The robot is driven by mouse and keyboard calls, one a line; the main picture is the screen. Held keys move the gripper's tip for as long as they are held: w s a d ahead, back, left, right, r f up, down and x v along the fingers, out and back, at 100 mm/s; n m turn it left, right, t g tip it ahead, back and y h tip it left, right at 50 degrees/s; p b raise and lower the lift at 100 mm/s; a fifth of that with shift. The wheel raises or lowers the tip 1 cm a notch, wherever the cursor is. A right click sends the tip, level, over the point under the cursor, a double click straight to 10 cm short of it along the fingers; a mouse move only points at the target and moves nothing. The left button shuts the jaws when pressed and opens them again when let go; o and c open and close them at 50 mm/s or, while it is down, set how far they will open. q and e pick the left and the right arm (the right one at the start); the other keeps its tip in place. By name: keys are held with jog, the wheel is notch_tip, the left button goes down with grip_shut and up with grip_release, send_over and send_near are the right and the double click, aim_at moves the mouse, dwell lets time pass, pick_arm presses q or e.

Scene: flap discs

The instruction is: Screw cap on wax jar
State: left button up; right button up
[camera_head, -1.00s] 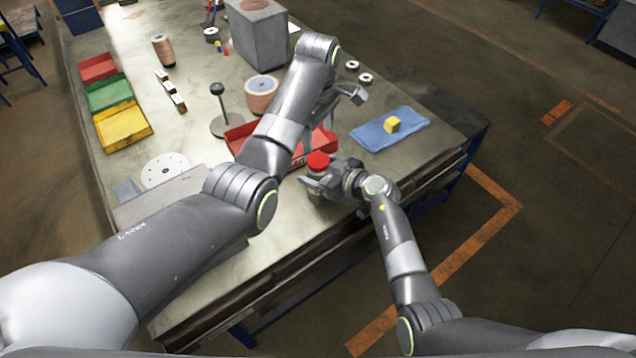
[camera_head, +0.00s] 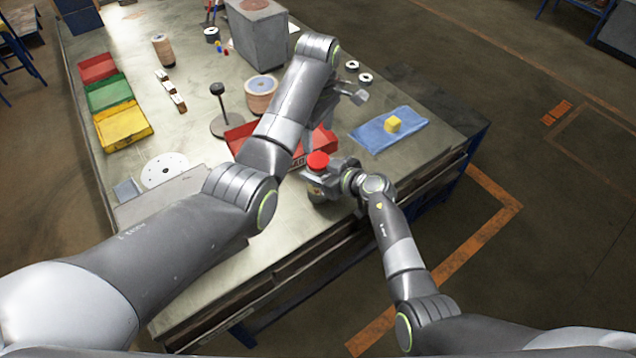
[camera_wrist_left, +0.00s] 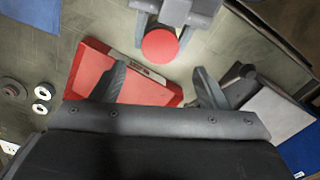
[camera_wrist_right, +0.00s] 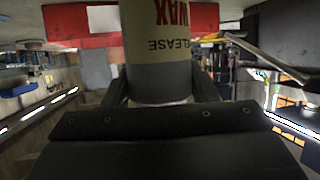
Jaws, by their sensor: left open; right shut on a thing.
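The wax jar (camera_wrist_right: 158,68) has a cream label reading "RELEASE WAX" and fills the middle of the right wrist view, where it appears upside down. My right gripper (camera_head: 318,186) is shut on it near the table's front edge. The red cap (camera_head: 317,160) is on top of the jar, and the left wrist view shows it from above (camera_wrist_left: 160,46); I cannot tell how tightly it sits. My left gripper (camera_head: 342,107) is open and empty, beyond the jar in the head view. Its spread fingers (camera_wrist_left: 160,78) are apart from the cap. The right wrist view hides the cap.
A red bin (camera_head: 317,146) lies just behind the jar, under my left arm. A stand with a black knob (camera_head: 217,89) and a spool (camera_head: 261,92) are farther left.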

aim_at(318, 159)
pick_arm(q)
jog(key=shift+f, duration=4)
jog(key=shift+c, duration=0.2)
jog(key=c, duration=1)
jog(key=shift+o, duration=0.2)
jog(key=m, duration=0.4)
jog(key=shift+m, duration=0.4)
jog(key=m, duration=0.4)
jog(key=shift+m, duration=0.4)
jog(key=o, duration=1.1)
